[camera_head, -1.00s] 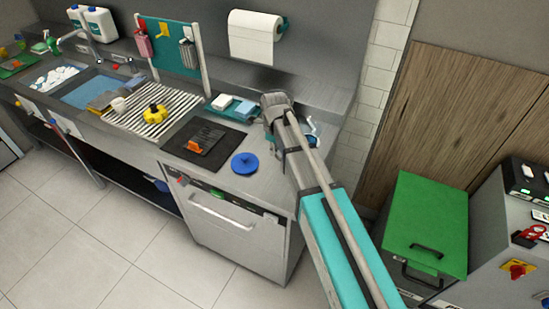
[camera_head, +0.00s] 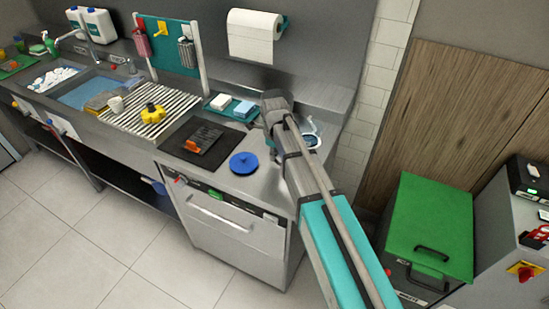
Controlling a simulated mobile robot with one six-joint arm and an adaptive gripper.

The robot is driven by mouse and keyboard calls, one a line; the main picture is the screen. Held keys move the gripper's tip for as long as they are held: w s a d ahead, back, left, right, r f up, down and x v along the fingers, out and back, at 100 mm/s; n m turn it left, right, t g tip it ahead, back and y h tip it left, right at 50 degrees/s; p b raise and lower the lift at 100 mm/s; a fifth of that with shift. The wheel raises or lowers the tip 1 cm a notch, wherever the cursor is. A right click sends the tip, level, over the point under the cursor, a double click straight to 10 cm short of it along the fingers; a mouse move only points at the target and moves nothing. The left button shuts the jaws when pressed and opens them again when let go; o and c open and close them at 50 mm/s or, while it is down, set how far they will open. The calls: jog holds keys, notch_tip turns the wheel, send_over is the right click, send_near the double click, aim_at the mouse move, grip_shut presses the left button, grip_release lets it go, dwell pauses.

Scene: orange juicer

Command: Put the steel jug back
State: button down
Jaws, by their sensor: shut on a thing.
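My arm reaches over the right end of the steel worktop (camera_head: 262,186). Its dark wrist end (camera_head: 276,103) is above the worktop, right of the blue round lid-like thing (camera_head: 244,162). The fingers of my gripper are hidden behind the wrist and arm links, so I cannot see what is between them. I cannot make out the steel jug; it may be behind my arm. A white and blue rounded thing (camera_head: 312,134) shows partly just right of my arm.
A black mat (camera_head: 210,150) with a small orange thing lies left of the blue lid. A green-topped box (camera_head: 430,225) stands on the right. A paper roll (camera_head: 255,35) hangs behind.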

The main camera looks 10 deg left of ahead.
jog(key=shift+f, duration=0.2)
dwell(0.3)
jog(key=c, duration=0.6)
grip_release()
jog(key=shift+c, duration=0.2)
jog(key=shift+r, duration=0.2)
notch_tip(320, 180, up, 12)
jog(key=p, duration=1.2)
jog(key=s+d+n, duration=0.7)
jog(key=d+n, duration=0.4)
jog(key=d, duration=0.1)
jog(key=s+d+n, duration=0.8)
jog(key=d+n, duration=0.2)
jog(key=d, duration=0.3)
jog(key=shift+s+d+n, duration=0.25)
jog(key=shift+n, duration=0.15)
